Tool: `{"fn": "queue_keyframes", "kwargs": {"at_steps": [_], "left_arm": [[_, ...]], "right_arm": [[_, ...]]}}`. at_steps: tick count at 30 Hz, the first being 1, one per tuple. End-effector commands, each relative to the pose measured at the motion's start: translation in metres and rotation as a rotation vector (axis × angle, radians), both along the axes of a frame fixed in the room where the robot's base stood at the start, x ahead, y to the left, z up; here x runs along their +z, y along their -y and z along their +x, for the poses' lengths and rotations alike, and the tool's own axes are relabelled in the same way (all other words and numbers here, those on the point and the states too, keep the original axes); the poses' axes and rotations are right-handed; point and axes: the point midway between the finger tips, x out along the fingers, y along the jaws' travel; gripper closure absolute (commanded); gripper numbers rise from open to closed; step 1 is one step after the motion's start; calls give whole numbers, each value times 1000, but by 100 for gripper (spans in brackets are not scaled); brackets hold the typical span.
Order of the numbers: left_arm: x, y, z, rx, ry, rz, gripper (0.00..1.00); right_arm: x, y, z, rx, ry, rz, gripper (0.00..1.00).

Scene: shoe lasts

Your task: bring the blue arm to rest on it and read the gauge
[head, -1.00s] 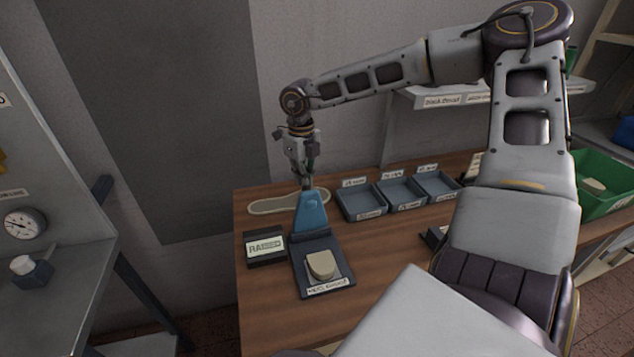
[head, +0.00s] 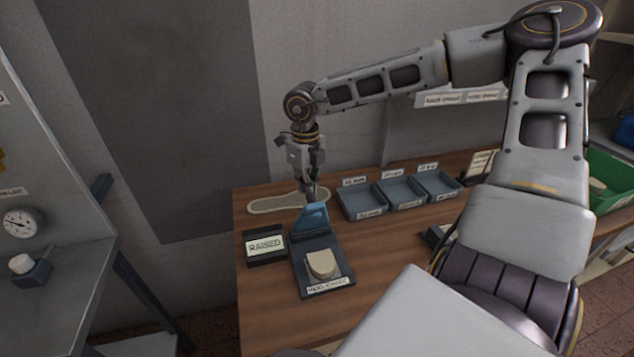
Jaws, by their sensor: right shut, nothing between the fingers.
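The blue arm (head: 313,217) stands at the back of the dark gauge base (head: 307,285) and leans up and toward the front. A cream piece (head: 322,265) sits on the base in front of it, clear of the arm. The display (head: 265,245) to the left reads "RAISED". My right gripper (head: 312,196) points down at the top of the blue arm, its fingers shut with nothing between them. Whether the fingertips touch the arm I cannot tell. My left gripper is not in view.
Several grey trays (head: 361,214) stand right of the gauge. A flat sole-shaped piece (head: 290,203) lies behind it on the wooden table. A green crate (head: 610,178) is at the far right. A round dial (head: 19,223) is on the left unit.

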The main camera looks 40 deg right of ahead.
Motion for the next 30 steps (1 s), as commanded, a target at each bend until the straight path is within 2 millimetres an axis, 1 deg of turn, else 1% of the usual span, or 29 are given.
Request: {"fn": "queue_keyframes", "kwargs": {"at_steps": [2, 8, 30], "left_arm": [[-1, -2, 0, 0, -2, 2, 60], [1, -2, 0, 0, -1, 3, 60], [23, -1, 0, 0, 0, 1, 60]], "right_arm": [[0, -2, -3, 0, 1, 0, 100], [3, -1, -2, -1, 0, 0, 100], [55, 5, 9, -1, 1, 1, 100]]}}
